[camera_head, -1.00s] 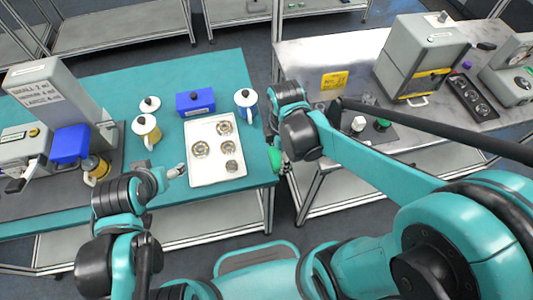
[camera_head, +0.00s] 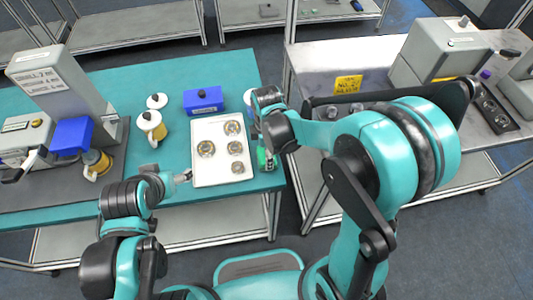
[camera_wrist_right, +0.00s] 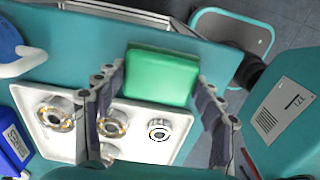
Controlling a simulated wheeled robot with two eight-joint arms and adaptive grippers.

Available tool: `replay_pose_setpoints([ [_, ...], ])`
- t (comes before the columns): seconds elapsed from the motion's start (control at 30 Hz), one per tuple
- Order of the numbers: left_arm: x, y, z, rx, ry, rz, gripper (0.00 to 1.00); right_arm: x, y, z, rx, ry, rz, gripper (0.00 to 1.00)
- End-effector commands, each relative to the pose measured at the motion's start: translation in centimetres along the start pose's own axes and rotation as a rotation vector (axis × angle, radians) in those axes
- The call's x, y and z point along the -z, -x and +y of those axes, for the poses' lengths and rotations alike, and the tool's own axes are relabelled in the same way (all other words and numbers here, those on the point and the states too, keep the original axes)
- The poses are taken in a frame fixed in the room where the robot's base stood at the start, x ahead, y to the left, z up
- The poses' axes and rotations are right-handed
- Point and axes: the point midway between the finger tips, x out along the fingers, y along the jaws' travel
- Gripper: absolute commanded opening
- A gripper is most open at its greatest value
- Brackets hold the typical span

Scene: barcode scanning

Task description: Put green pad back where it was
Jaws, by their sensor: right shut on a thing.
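The green pad (camera_wrist_right: 162,75) is between the fingers of my right gripper (camera_wrist_right: 160,84), which is shut on it. In the head view the pad (camera_head: 264,158) shows only partly, at the right edge of the teal table, just right of the white tray (camera_head: 206,180); my right wrist hides some of it. Whether it touches the table, I cannot tell. My left gripper (camera_head: 184,176) is near the tray's left edge, too small to judge its opening, with nothing visible in it.
Several round metal parts (camera_head: 205,148) sit in the tray. A grey table (camera_head: 310,62) with machines is on the right, across a gap.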

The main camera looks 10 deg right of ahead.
Motion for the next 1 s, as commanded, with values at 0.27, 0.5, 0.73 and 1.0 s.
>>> replay_pose_setpoints([
  [0.27, -0.1, -0.2, 0.0, 0.000, 0.000, 0.000, 0.73, 0.0, -0.3, 0.0, 0.000, 0.000, 0.000, 0.79],
  [0.5, -0.1, -0.2, 0.0, 0.000, 0.000, 0.000, 0.73, 0.0, -0.2, 0.0, 0.000, 0.000, 0.000, 0.89],
  [0.73, 0.2, 0.3, 0.0, 0.000, 0.000, 0.000, 0.73, 0.0, 0.5, 0.0, 0.000, 0.000, 0.000, 0.89],
  [1.0, 1.3, 1.8, 0.0, 0.000, 0.000, 0.000, 0.73, 0.0, 6.1, -0.1, 0.000, 0.000, 0.000, 0.89],
])
